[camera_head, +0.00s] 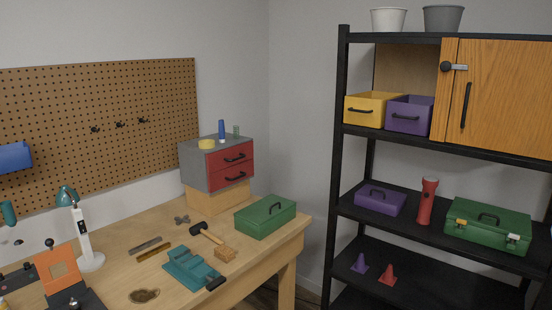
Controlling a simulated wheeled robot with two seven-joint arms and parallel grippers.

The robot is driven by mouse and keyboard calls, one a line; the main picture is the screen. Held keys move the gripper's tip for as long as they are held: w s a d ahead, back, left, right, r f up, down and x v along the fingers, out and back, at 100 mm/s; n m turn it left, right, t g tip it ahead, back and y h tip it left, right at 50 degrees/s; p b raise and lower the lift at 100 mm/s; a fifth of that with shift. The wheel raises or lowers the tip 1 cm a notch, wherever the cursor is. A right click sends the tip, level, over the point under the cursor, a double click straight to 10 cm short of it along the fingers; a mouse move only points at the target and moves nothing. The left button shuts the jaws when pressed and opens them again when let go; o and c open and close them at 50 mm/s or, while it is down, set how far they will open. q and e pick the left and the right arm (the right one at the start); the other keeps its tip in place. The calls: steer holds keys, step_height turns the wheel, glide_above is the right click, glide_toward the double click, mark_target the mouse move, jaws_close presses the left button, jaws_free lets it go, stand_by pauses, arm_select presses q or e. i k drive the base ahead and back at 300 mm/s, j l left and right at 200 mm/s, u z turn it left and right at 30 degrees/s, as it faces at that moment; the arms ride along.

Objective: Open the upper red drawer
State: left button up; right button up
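A grey drawer cabinet (194,172) stands on a wooden block (205,199) at the back right corner of the workbench. Its front has two red drawers, one above the other, each with a black bar handle. The upper red drawer (228,157) looks closed, with its handle (235,157) across the front. The lower red drawer (230,178) also looks closed. Neither of my grippers shows in the head view.
A green toolbox (265,216) sits on the workbench (136,229) in front of the cabinet. A hammer (206,233) and a teal vise (190,268) lie nearer. A black shelf unit (340,150) stands to the right. Small items stand on the cabinet, including a blue cylinder (221,130).

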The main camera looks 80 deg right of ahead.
mark_target(216, 161)
steer(key=z, duration=2.35)
steer(key=i+l+z, duration=0.1)
steer(key=i+l, duration=0.55)
steer(key=i, duration=0.15)
steer(key=z, duration=0.05)
